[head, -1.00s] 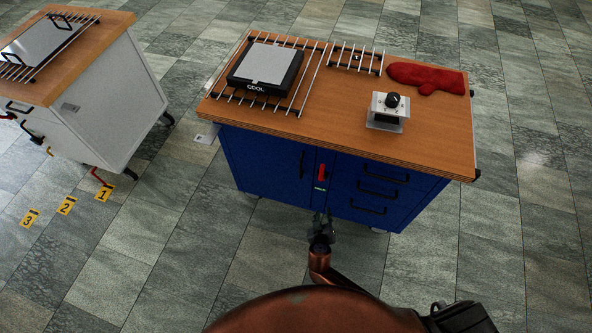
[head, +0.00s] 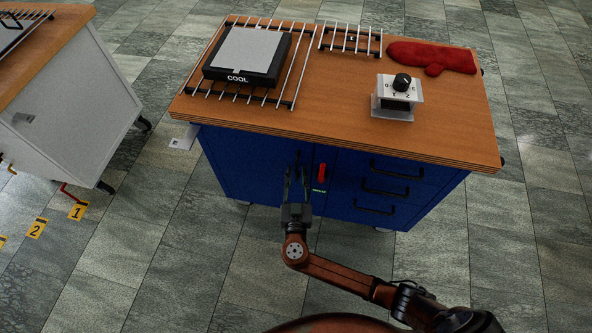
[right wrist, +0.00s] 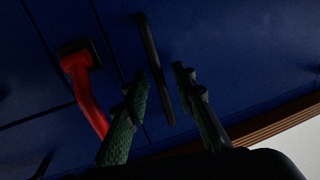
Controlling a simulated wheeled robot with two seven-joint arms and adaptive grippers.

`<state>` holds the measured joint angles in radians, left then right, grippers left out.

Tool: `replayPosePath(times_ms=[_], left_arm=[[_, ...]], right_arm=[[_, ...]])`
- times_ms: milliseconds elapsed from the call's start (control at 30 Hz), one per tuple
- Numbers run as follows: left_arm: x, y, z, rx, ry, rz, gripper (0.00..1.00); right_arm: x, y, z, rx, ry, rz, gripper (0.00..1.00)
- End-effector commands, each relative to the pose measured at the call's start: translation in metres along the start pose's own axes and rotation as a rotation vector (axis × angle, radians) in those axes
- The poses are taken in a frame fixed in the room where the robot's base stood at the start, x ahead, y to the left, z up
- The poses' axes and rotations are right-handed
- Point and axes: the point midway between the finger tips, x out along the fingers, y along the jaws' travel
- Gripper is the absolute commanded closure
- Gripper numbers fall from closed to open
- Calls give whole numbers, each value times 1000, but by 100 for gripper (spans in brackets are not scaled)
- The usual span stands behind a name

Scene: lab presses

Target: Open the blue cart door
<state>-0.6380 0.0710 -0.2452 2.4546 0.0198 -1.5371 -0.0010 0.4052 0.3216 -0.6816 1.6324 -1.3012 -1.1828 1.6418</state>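The blue cart's door (head: 240,168) is the left part of its front and looks closed. Its black vertical handle (right wrist: 145,45) shows in the right wrist view, with the red latch lever (right wrist: 83,88) to its left. In the head view the red lever (head: 321,172) sits just right of the door. My right gripper (head: 296,174) is in front of the door at the handle. In the right wrist view its green-padded fingers (right wrist: 158,80) are apart, with the handle seen between them; contact cannot be told. My left gripper is out of view.
The cart's wooden top (head: 330,115) carries a COOL plate (head: 240,77) on a rack, a small rack, a dial box (head: 395,105) and a red mitt (head: 430,55). Black-handled drawers (head: 385,190) are right of the latch. A white cart (head: 75,110) stands left, with open floor between.

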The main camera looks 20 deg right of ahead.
Motion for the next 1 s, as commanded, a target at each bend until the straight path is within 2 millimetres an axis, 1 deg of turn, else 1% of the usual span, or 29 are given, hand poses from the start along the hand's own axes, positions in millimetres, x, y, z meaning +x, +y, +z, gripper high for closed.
replayPosePath(times_ms=[33, 133, 400, 767, 1000], left_arm=[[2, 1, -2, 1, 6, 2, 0], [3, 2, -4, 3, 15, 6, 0], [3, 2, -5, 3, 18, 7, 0], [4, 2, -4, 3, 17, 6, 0], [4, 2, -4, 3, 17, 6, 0]], right_arm=[[4, -1, 1, -1, 1, -1, 75], [9, 0, 0, 0, 0, 0, 75], [10, 0, 0, -1, -1, 1, 75], [10, 0, 0, -1, -1, 1, 100], [10, 1, 0, -1, -1, 1, 100]])
